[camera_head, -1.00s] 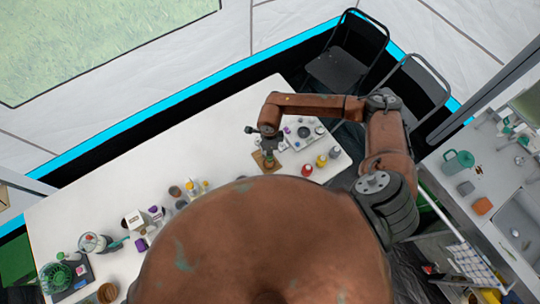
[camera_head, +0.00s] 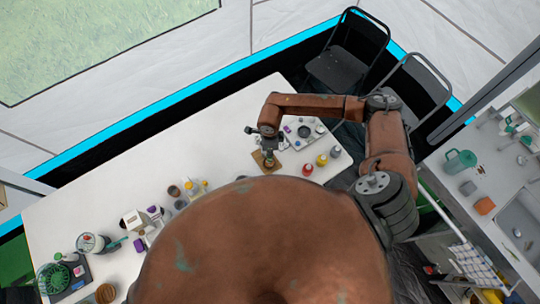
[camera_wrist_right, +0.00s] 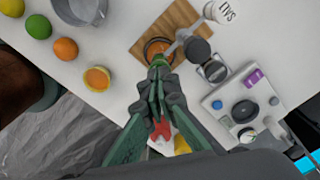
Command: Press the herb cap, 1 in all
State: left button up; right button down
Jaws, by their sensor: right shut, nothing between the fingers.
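My right gripper (camera_head: 268,155) is over a small wooden board (camera_head: 257,163) on the white table, and its fingers are closed with nothing between them. In the right wrist view the closed fingertips (camera_wrist_right: 157,70) point at a round orange-brown rimmed item on the board (camera_wrist_right: 172,22). A bit of green (camera_wrist_right: 158,59) shows right at the fingertips; it may be the herb cap, but the fingers cover most of it. I cannot tell whether they touch it. My left gripper is not in view.
A grey panel (camera_wrist_right: 228,108) with knobs stands beside the board. A white labelled bottle (camera_wrist_right: 222,12), a metal pot (camera_wrist_right: 85,8) and several fruits, including an orange (camera_wrist_right: 66,49), are close by.

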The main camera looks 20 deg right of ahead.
jog(key=shift+f+b, duration=0.5)
jog(key=shift+f, duration=0.1)
dwell(0.4)
jog(key=shift+r, duration=0.65)
dwell(0.3)
jog(key=shift+r+p, duration=1.95)
jog(key=shift+r, duration=1.1)
jog(key=shift+f, duration=0.1)
